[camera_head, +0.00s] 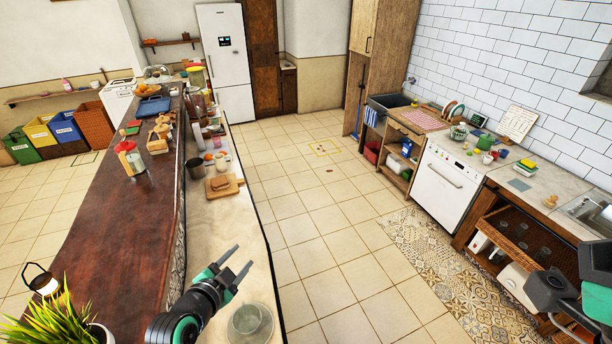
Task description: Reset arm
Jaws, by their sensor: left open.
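My left gripper (238,265) is in the lower middle of the head view, above the near part of the pale lower counter (213,232). Its two fingers are apart and nothing shows between them. A clear glass bowl (250,322) sits on the counter just below and to the right of the left gripper. Part of my right arm (565,290) shows at the lower right edge, beside the wicker shelf. Its gripper fingers cannot be made out there.
A wooden board (225,190) with bread lies farther along the pale counter. The raised dark wooden counter (110,235) runs along the left, with a plant (58,322) and lantern (40,280) near. A white dishwasher (446,185) stands right.

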